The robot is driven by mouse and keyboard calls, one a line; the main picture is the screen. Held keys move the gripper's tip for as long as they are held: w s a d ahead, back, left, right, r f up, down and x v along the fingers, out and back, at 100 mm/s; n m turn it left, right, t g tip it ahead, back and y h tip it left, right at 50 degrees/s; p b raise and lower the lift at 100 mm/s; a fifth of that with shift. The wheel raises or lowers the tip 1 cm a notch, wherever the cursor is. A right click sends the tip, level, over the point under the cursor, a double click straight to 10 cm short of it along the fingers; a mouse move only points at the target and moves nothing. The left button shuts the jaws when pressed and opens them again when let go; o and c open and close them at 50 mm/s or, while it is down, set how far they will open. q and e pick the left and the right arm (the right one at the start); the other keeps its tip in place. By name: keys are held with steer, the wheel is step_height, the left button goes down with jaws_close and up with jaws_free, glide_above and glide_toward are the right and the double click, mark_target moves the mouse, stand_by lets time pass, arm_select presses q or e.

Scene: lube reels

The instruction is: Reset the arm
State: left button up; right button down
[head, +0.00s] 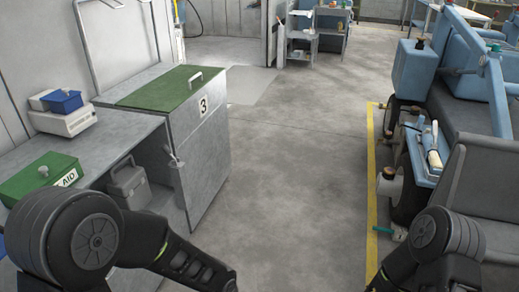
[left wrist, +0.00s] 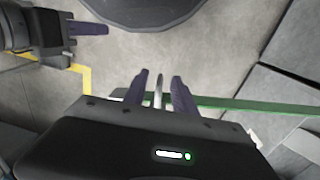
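My left gripper (left wrist: 158,82) shows in the left wrist view with its two dark purple fingers apart. A thin silver bar (left wrist: 158,92) shows between the fingers, with gaps on both sides; I cannot tell how far below them it lies. My right gripper (left wrist: 92,48) is at the upper left of that view, with its fingers apart and nothing seen between them. In the head view both my arms are bent low at the bottom edge, and both grippers are out of the picture.
A grey cabinet (head: 208,150) with a green lid (head: 150,88) and a bench (head: 105,150) stand at left. Blue machinery (head: 465,90) is at right, behind a yellow floor line (head: 371,190). The middle floor is clear.

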arm_select(q)
steer(key=s+a+f+n+h, duration=0.3)
steer(key=s+f+n, duration=0.3)
steer(key=s+f, duration=0.8)
steer(key=w+d+r+p, duration=0.1)
steer(key=w+r+p, duration=0.2)
steer(key=r+p, duration=0.3)
steer(key=w+d+r+m+t+p, duration=0.1)
steer(key=w+d+r+p, duration=0.1)
steer(key=r+p, duration=0.3)
steer(key=shift+w+r+h+p, duration=0.35)
steer(key=shift+w+r, duration=0.3)
steer(key=shift+r, duration=0.3)
steer(key=shift+d, duration=0.1)
